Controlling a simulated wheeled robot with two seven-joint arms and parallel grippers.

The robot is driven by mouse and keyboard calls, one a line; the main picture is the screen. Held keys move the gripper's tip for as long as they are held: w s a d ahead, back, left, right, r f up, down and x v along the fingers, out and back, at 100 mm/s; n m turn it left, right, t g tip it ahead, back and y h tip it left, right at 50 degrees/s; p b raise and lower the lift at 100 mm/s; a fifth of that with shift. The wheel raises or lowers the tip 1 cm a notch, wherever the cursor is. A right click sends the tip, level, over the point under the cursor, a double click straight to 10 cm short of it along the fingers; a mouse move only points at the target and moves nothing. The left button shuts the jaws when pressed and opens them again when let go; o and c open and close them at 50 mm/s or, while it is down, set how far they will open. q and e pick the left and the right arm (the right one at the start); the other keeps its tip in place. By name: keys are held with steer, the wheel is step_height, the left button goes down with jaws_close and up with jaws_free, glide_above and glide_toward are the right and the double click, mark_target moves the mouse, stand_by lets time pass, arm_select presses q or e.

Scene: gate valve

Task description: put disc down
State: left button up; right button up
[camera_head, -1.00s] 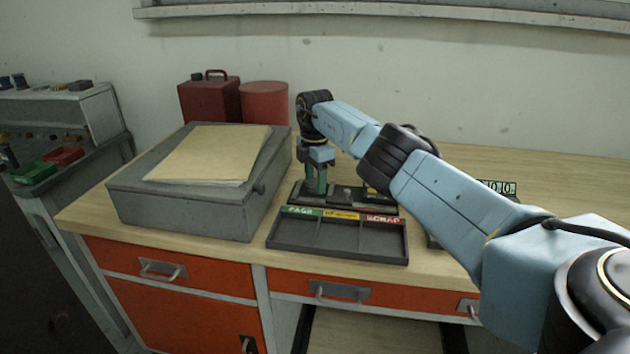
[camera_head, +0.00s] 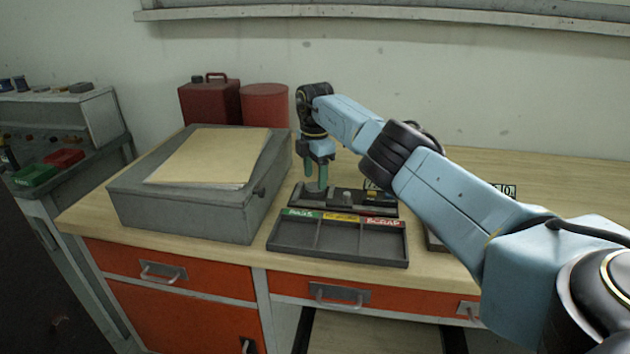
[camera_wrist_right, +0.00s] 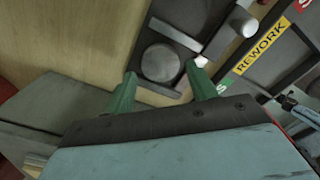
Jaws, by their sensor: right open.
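A round grey disc (camera_wrist_right: 160,62) lies flat on the left end of a dark fixture (camera_wrist_right: 185,38) in the right wrist view. In the head view the disc (camera_head: 316,186) shows small between my fingers. My right gripper (camera_head: 311,174) points down over that end of the fixture (camera_head: 345,200). Its green fingers are spread on either side of the disc, which also shows in the right wrist view between the fingertips (camera_wrist_right: 161,74). I cannot tell whether a finger touches the disc. My left gripper is not in view.
A sorting tray (camera_head: 340,262) with green, yellow and red labels stands in front of the fixture. A grey box (camera_head: 180,214) with papers on top is at the left. Red containers (camera_head: 264,104) stand behind it. The bench (camera_head: 560,180) is mostly clear at the right.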

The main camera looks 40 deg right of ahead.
mark_target(315, 187)
step_height(315, 187, up, 10)
steer(key=shift+f+p, duration=0.25)
steer(key=shift+p, duration=0.15)
